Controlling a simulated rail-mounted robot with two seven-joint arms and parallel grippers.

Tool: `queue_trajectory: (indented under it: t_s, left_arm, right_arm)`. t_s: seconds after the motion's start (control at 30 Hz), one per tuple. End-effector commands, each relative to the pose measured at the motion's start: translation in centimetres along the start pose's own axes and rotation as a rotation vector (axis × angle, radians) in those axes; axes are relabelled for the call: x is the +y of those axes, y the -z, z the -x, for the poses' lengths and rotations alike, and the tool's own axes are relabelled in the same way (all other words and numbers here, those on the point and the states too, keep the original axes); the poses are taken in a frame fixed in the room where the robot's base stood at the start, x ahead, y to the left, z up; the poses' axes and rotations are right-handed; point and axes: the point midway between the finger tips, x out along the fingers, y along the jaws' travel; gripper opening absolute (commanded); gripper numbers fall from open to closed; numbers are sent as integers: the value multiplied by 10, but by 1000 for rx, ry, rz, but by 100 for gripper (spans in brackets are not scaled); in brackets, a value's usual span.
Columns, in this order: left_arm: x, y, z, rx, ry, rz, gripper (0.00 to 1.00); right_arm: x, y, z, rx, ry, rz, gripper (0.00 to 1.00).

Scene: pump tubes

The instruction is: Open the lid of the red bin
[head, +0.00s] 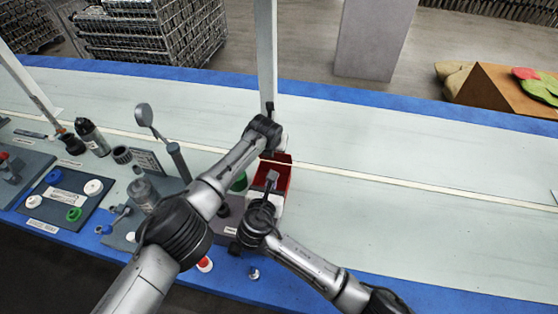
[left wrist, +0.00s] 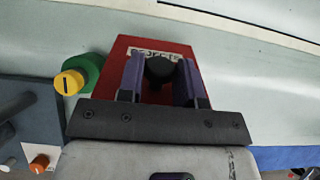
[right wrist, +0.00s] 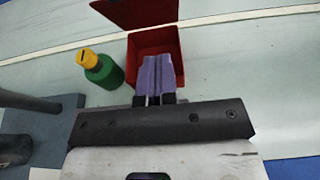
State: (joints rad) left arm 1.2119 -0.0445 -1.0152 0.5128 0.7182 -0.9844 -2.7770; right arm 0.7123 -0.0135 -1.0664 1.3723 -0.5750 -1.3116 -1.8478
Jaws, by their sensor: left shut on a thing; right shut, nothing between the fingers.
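The red bin (right wrist: 165,48) stands on the table with its inside partly in view in the right wrist view. Its red lid (right wrist: 138,10) is raised at the back of the opening. In the left wrist view the lid (left wrist: 125,75) carries a white label and a dark round knob (left wrist: 160,68). My left gripper (left wrist: 161,78) is shut on the knob. My right gripper (right wrist: 155,72) is shut and empty, its fingertips over the near part of the bin opening. In the head view the bin (head: 286,175) is partly hidden by both arms.
A green bottle with a yellow cap (right wrist: 98,68) stands just left of the bin. A grey board with coloured caps (head: 68,197) and a dark upright stand (head: 178,160) lie farther left. The light table to the right (head: 420,220) is clear.

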Motion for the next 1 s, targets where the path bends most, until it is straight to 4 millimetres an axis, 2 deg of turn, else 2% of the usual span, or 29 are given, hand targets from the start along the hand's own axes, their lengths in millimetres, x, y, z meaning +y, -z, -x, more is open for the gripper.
queue_trajectory:
  t_s: [0.2, 0.4, 0.5, 0.7, 1.0]
  left_arm:
    - [0, 2, -1, 3, -1, 1, 0]
    - [0, 2, -1, 3, -1, 1, 0]
    - [0, 2, -1, 3, -1, 1, 0]
    - [0, 2, -1, 3, -1, 0, 0]
    - [1, 2, -1, 3, -1, 1, 0]
  right_arm:
    - [0, -1, -41, -1, 2, 1, 0]
    - [0, 0, -67, 0, 2, -1, 0]
    - [0, -12, -77, -2, 1, -2, 0]
    - [0, -24, -89, 0, 0, -2, 0]
    - [0, -28, -93, 0, 0, -2, 0]
